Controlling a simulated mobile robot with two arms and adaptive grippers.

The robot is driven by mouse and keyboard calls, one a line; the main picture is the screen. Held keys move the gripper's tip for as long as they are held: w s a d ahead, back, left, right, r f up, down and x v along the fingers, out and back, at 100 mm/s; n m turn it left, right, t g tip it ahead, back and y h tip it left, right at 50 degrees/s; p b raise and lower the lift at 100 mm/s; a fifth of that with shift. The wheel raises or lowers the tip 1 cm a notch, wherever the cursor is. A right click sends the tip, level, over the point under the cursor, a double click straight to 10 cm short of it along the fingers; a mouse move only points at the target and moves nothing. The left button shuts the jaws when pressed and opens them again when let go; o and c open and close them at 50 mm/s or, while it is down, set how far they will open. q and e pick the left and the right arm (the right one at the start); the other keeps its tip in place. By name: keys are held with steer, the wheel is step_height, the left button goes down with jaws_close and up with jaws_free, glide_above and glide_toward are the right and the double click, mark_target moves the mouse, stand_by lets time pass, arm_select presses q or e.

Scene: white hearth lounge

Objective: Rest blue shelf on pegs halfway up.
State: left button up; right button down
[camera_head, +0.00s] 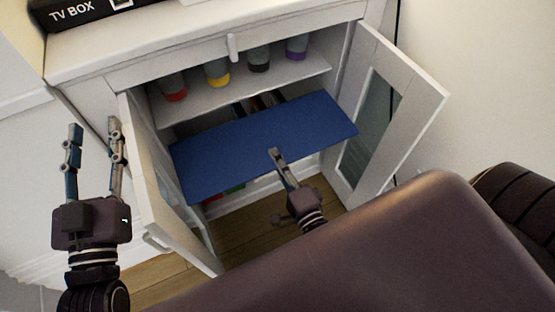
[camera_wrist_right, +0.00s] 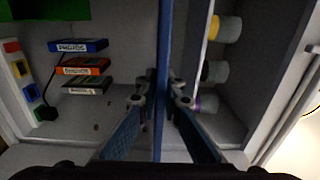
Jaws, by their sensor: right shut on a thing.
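The blue shelf (camera_head: 262,138) is a flat board partly inside the open white cabinet (camera_head: 110,58), below the upper white shelf (camera_head: 245,88). It slants in the head view, its right end near the right door. My right gripper (camera_head: 275,154) is shut on the middle of its front edge. In the right wrist view the blue shelf (camera_wrist_right: 163,60) runs edge-on between the fingers. Small brown dots (camera_wrist_right: 96,127) show on the cabinet's inner wall; I cannot tell whether they are pegs. Whether the shelf touches any support is hidden. My left gripper (camera_head: 92,128) is open and empty, outside the left door.
Both doors stand open, the left door (camera_head: 160,200) and the glazed right door (camera_head: 400,110). Several jars (camera_head: 217,74) stand on the upper shelf. Labelled cases (camera_wrist_right: 82,67) and a coloured block item (camera_wrist_right: 20,68) are below the blue shelf. A TV box (camera_head: 80,10) sits on top.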

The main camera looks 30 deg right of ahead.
mark_target(263, 135)
steer(key=shift+w+d+r+p, duration=0.1)
steer(key=shift+w+r+p, duration=0.15)
steer(key=shift+w, duration=0.6)
steer(key=shift+w+r+p, duration=0.1)
steer(key=shift+w+r, duration=0.15)
steer(key=shift+w, duration=1.6)
arm_select(q)
steer(key=shift+w+a+f+g+y, duration=0.1)
steer(key=shift+f+g+y, duration=0.3)
steer(key=shift+f, duration=0.85)
steer(key=shift+w+a+f+g+y, duration=0.1)
steer(key=shift+f+g, duration=0.5)
steer(key=shift+f, duration=0.6)
arm_select(e)
steer(key=shift+w, duration=1.5)
steer(key=shift+w, duration=0.1)
